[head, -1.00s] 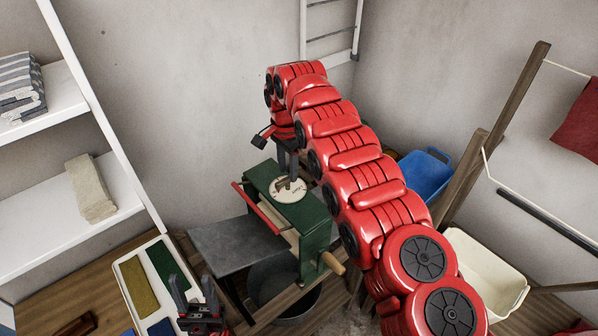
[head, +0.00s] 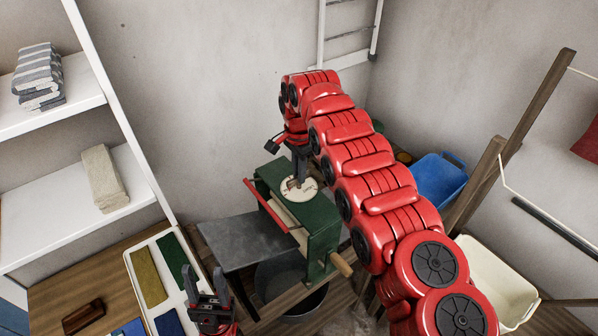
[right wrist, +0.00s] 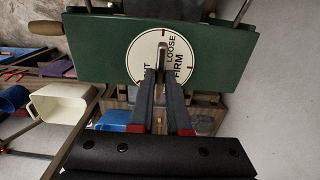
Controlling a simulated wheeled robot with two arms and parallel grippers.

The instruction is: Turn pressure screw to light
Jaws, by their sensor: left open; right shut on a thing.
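The green mangle (head: 322,222) stands in the middle of the head view, with a white round dial (head: 309,188) on top. In the right wrist view the dial (right wrist: 140,45) shows the words LOOSE and FIRM; a third word is mostly hidden, with only its end showing. The pressure screw's grey bar handle (right wrist: 162,52) sits at the dial's centre. My right gripper (head: 298,182) is shut on this handle from above; its fingers (right wrist: 161,76) are on both sides of it. My left gripper (head: 205,277) is open and empty, low beside the tray.
A white tray (head: 140,275) with coloured cloths, a blue bin (head: 440,180) and a cream basin (head: 500,280) stand around.

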